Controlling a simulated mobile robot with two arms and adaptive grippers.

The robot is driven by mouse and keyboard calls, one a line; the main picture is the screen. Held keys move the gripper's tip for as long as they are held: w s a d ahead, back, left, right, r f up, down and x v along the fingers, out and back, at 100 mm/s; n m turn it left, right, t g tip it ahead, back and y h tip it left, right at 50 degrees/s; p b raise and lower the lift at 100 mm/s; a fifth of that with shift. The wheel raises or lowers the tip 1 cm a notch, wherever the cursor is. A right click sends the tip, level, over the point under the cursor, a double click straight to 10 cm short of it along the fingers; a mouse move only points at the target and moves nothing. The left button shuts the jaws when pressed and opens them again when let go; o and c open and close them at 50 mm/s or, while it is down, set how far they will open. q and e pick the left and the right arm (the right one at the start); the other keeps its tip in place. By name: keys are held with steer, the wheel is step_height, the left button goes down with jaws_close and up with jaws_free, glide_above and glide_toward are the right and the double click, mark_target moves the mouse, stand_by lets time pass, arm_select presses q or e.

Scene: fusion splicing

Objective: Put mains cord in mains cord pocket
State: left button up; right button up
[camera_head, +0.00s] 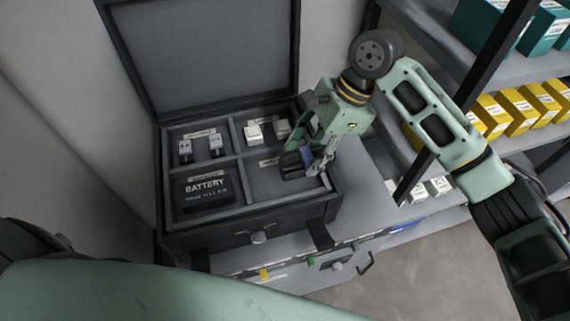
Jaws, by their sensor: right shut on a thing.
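The open case (200,236) has a divided tray with labelled pockets. My right gripper (307,165) is over the front right pocket (262,187), shut on a dark bundle, which appears to be the mains cord (291,165). The bundle is small in view and partly covered by the fingers. I cannot tell whether it touches the pocket floor. A label (269,162) sits at the back of this pocket, too small to read. My left gripper is out of view; only my left arm shows along the bottom.
The front left pocket holds a black battery (206,190). The back left pocket holds two small connectors (216,145); the back right holds white blocks (253,133). The raised lid (200,55) stands behind. A shelf with yellow boxes (515,106) is at right.

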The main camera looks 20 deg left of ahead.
mark_target(289, 151)
steer(key=a+f, duration=0.1)
steer(key=a, duration=0.2)
steer(key=a+f, duration=0.1)
steer(key=a, duration=0.1)
steer(key=shift+s+f+p, duration=0.25)
steer(key=shift+f+p, duration=0.05)
steer(key=shift+p, duration=0.1)
steer(key=shift+a+f, duration=0.1)
steer(key=shift+f, duration=0.1)
steer(key=shift+f+p, duration=0.55)
steer(key=shift+f, duration=1.55)
steer(key=o, duration=1.3)
steer(key=shift+f, duration=0.1)
steer(key=b+v, duration=0.2)
steer(key=v, duration=1)
steer(key=shift+s, duration=0.1)
